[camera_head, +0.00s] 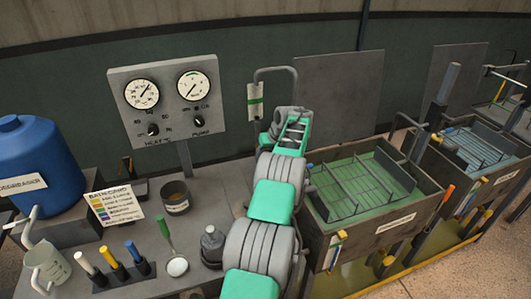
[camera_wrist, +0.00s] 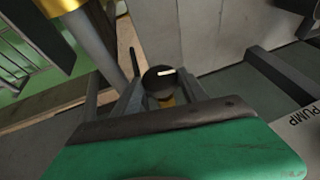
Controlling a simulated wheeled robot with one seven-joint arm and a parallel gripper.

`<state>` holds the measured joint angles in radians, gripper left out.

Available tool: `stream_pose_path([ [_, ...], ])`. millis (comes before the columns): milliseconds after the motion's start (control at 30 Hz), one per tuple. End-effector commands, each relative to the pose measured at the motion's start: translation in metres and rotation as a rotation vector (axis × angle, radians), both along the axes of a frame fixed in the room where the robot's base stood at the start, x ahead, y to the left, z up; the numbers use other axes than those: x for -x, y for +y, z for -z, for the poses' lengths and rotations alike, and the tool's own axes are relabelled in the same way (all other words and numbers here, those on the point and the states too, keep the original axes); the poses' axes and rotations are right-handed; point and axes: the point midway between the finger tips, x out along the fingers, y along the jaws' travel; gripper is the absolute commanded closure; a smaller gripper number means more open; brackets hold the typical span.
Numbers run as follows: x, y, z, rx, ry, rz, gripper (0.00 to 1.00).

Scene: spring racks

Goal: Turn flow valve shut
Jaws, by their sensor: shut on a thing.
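The flow valve shows in the wrist view as a round black knob (camera_wrist: 157,84) with a white pointer line, above a small brass-coloured part. The line lies nearly level in that picture, tilted slightly up to the right. My gripper (camera_wrist: 160,94) has one finger on each side of the knob and is shut on it. In the head view my gripper (camera_head: 283,117) is at the far end of my arm, beside the bent grey pipe (camera_head: 274,70) and left of the near green tank. My arm hides the valve there.
The near green tank (camera_head: 318,210) with a wire rack stands close on the right. A gauge panel (camera_head: 165,102) stands at the back left. A blue drum (camera_head: 35,150), a tin (camera_head: 176,197) and a grey bottle (camera_head: 212,243) crowd the bench left of my arm.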

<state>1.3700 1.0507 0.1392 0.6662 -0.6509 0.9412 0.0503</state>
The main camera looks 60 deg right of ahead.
Motion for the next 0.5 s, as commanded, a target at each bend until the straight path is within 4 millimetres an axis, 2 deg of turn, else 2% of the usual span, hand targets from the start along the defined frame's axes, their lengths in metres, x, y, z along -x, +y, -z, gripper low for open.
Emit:
stream_pose_path([
  [433, 0.0001, -0.0005, 0.0002, -0.003, -0.006, 0.001, 0.90],
  [467, 0.0002, -0.0005, 0.0001, -0.003, -0.006, 0.001, 0.47],
  [500, 0.0001, -0.0004, 0.0002, -0.003, -0.006, 0.001, 0.44],
])
